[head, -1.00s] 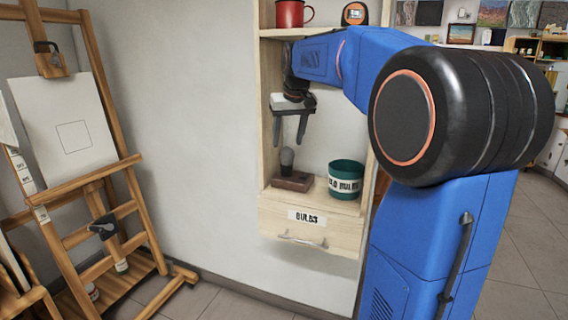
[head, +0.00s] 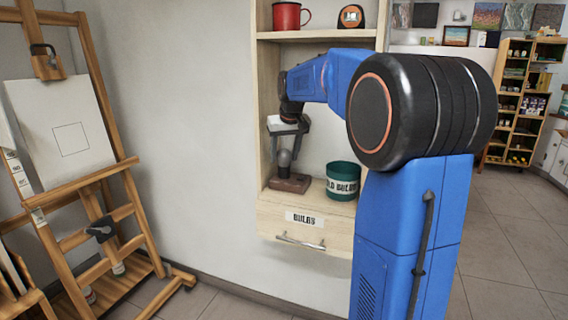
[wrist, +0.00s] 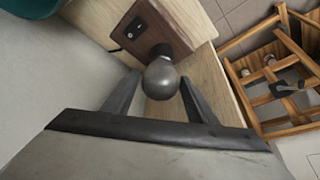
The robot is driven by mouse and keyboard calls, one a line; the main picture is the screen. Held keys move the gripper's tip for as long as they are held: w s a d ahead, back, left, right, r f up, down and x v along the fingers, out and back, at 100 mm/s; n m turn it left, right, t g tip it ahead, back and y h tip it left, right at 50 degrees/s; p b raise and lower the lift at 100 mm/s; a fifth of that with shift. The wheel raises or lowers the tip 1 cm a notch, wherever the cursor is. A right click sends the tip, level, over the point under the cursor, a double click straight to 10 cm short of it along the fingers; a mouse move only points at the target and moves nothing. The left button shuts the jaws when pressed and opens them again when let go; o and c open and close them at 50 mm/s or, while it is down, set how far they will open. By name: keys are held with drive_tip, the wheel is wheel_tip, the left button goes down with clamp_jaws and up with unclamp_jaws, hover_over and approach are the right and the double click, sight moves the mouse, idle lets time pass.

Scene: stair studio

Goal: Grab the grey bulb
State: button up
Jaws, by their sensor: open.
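The grey bulb (head: 284,158) stands upright on a brown wooden base (head: 290,184) on the lower shelf. In the wrist view the bulb (wrist: 160,79) shows between the two fingers, and the base (wrist: 150,32) has a black switch. My gripper (head: 285,148) is open, above and around the upper part of the bulb in the head view. In the wrist view my gripper (wrist: 157,92) has a finger on each side of the bulb, with visible gaps. The bulb's lower end is partly hidden in the wrist view.
A green tin labelled for old bulbs (head: 342,181) stands just right of the base. Below is a drawer (head: 303,227) marked BULBS. A red mug (head: 288,15) and a tape measure (head: 350,16) sit on the shelf above. An easel (head: 70,150) stands at left.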

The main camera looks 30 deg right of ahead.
drive_tip(key=c, duration=0.9)
drive_tip(key=shift+o, duration=0.2)
